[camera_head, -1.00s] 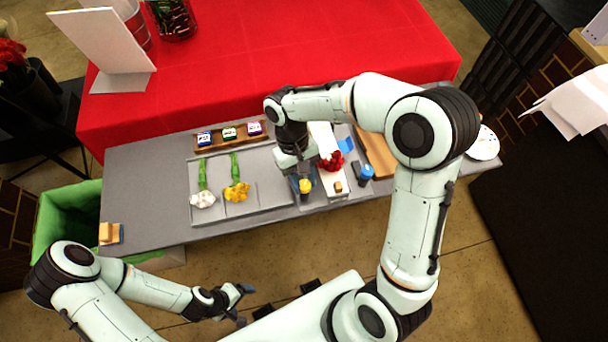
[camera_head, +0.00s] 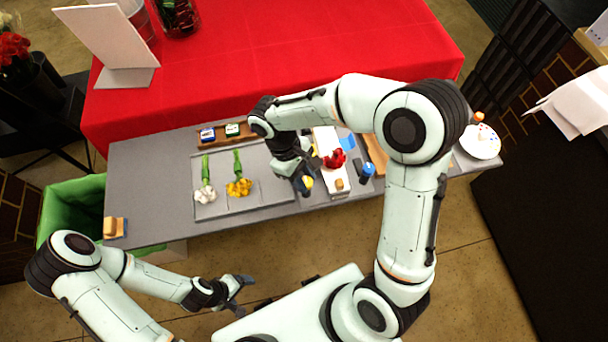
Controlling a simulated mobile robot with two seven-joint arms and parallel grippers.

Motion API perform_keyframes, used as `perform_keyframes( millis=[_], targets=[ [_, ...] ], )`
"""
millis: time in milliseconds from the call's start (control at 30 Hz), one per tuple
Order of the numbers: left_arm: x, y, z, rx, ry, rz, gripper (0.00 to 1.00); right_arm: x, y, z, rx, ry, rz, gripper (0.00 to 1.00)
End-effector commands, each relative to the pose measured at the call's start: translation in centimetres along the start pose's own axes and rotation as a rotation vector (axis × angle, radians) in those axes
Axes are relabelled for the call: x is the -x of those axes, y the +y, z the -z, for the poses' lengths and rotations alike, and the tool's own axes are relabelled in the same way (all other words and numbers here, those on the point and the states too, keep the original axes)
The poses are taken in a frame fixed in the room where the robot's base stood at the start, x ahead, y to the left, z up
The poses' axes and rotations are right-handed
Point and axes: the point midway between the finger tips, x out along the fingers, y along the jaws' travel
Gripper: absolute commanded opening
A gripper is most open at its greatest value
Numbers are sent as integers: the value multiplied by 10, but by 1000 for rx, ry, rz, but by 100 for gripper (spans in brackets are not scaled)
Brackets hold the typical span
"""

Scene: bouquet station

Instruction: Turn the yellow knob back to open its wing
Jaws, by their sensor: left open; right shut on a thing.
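The yellow knob (camera_head: 308,183) is on a dark base near the front edge of the grey table, left of the white panel (camera_head: 322,137). My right gripper (camera_head: 303,177) reaches down to it from above and is shut on it; the gripper and wrist partly hide the knob and its base. I cannot make out the wing's position. A blue-topped knob (camera_head: 368,168) stands to the right of the white panel. My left gripper (camera_head: 245,282) is open and empty, off the front of the table.
A red flower (camera_head: 335,158) lies on the white panel. White flowers (camera_head: 204,195) and yellow flowers (camera_head: 239,187) with green stems lie on the left mat. Small labelled boxes (camera_head: 207,134) sit in a wooden rack behind. A white plate (camera_head: 480,141) is at the right end.

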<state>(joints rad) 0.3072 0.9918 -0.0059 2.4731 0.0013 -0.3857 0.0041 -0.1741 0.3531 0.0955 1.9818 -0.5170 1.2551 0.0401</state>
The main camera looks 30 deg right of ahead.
Motion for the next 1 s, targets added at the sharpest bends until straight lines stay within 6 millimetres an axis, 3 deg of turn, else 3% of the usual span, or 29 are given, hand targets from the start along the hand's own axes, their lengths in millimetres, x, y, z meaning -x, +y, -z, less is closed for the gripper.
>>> perform_keyframes(
  millis=[367,400,467,800,1000],
  targets=[
    [0,0,0,0,0,0,83,0,0,0,8,1,-3,3],
    [0,0,0,0,0,0,83,0,0,0,8,1,-3,40],
    [0,0,0,0,0,0,83,0,0,0,8,1,-3,58],
    [0,0,0,0,0,0,83,2,0,0,6,0,-3,58],
    [6,4,4,-2,6,-2,83,30,0,1,7,5,-5,58]
  ],
)
